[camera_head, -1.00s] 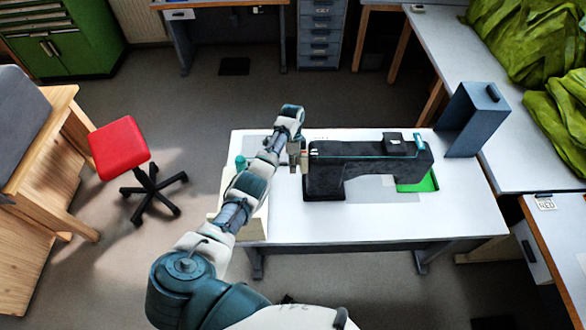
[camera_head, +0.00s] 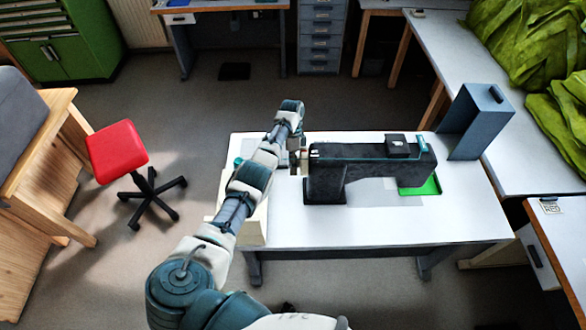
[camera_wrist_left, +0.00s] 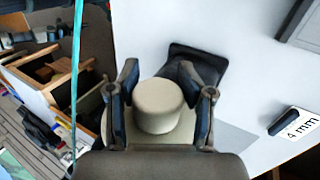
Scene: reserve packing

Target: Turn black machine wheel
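The black sewing machine (camera_head: 370,172) stands on a white table in the head view, with a small tan knob (camera_head: 305,158) at its left end, partly hidden. My left gripper (camera_head: 298,163) is at that end, mostly hidden by my arm. In the left wrist view, a beige round knob (camera_wrist_left: 157,106), apparently the machine's wheel, sits between the two fingers of my left gripper (camera_wrist_left: 160,112). The fingers are apart, with narrow gaps showing beside the knob; I cannot make out clear contact. Black machine parts (camera_wrist_left: 200,64) show behind it. My right gripper is not in view.
The white table (camera_head: 420,222) has free room in front of the machine. A blue-grey bin (camera_head: 478,122) stands at its back right. A beige block (camera_head: 254,222) is beside my arm. A red stool (camera_head: 117,150) stands left. A green plate (camera_head: 422,187) lies under the machine.

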